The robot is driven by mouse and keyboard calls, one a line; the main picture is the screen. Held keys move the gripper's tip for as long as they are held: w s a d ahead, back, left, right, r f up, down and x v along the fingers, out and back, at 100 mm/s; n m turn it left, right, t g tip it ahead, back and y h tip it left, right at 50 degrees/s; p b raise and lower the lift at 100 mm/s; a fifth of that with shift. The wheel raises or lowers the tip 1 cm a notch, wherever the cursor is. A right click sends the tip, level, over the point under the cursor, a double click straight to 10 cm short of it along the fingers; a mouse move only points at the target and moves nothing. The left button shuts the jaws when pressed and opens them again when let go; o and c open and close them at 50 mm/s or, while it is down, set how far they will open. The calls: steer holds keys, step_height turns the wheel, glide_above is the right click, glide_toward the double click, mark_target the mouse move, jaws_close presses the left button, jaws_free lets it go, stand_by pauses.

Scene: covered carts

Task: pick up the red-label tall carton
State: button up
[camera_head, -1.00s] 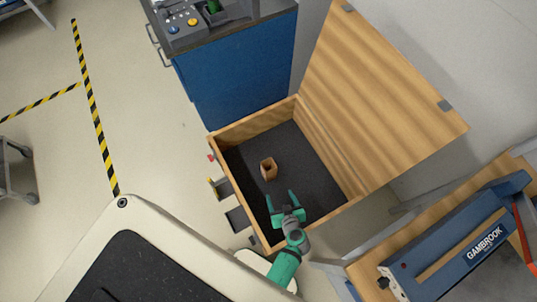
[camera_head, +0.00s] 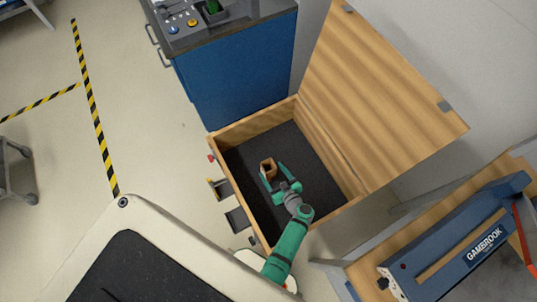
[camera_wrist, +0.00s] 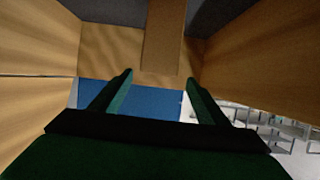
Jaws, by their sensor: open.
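A small brown carton (camera_head: 266,164), open at the top, stands on the dark floor of the wooden cart (camera_head: 228,196). No red label shows on the sides I can see. My gripper (camera_head: 273,173) is inside the cart, open, its fingers pointing at the carton. The fingertips are close to the carton's near side; I cannot tell whether they touch it. In the wrist view the carton (camera_wrist: 162,38) is a plain brown upright face ahead, centred between the open fingers (camera_wrist: 160,76). Its far sides are hidden.
The cart's wooden lid (camera_head: 385,100) stands open at the right. A blue cabinet (camera_head: 240,75) is behind the cart. A blue machine marked GAMBROOK (camera_head: 470,245) sits on a bench at the right. The cart floor around the carton is clear.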

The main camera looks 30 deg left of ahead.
mark_target(266, 161)
steer(key=shift+x, duration=2.65)
steer(key=shift+w+d+f, duration=0.1)
steer(key=shift+w+d, duration=0.05)
steer(key=shift+d, duration=0.05)
steer(key=shift+c, duration=0.6)
steer(key=c, duration=1.3)
